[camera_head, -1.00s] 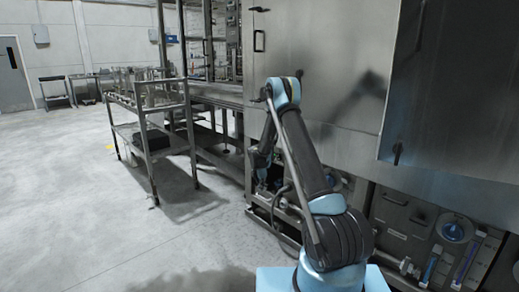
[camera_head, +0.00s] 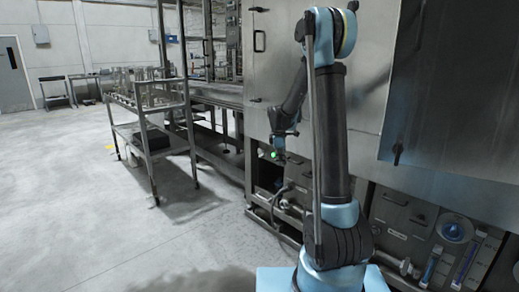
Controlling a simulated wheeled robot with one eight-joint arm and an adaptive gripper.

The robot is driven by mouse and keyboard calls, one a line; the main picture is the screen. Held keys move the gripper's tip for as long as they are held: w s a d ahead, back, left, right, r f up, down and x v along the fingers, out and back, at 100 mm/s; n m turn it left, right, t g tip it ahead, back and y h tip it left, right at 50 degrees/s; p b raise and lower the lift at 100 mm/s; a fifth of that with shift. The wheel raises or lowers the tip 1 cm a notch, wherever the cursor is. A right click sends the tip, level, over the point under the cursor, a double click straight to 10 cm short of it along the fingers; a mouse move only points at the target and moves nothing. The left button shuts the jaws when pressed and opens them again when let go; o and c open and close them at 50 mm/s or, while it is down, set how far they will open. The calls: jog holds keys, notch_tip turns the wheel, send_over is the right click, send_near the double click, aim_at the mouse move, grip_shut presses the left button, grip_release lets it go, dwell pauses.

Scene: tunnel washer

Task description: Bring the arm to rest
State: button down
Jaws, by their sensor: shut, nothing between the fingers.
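My arm (camera_head: 333,130) stands almost upright in front of the steel washer, with its light-blue elbow at the top. The dark forearm (camera_head: 293,92) slopes down and left from there. My gripper (camera_head: 278,143) is at its lower end, in front of the washer's lower front. It is small and dark in this view; it is shut and holds nothing. The finger details are hard to make out.
The washer's steel front (camera_head: 375,60) fills the right side, close behind my arm. A lower panel with a round blue dial (camera_head: 455,229) is at right. A metal rack table (camera_head: 147,150) stands at left. The concrete floor (camera_head: 70,210) at left is clear.

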jog(key=s+d+r+m, duration=0.3)
jog(key=s+r+m, duration=0.1)
jog(key=s, duration=0.7)
jog(key=s+d+r+m, duration=0.3)
jog(key=s+r+m, duration=0.1)
jog(key=s, duration=0.8)
jog(key=s+d+f+m, duration=0.1)
jog(key=s+f+m, duration=0.2)
jog(key=s, duration=0.7)
jog(key=s+d+f+m+y, duration=0.1)
jog(key=s+f+m, duration=0.3)
jog(key=s, duration=0.6)
jog(key=shift+s+d+f+m, duration=0.2)
jog(key=shift+s+d+m, duration=0.2)
jog(key=shift+m, duration=0.2)
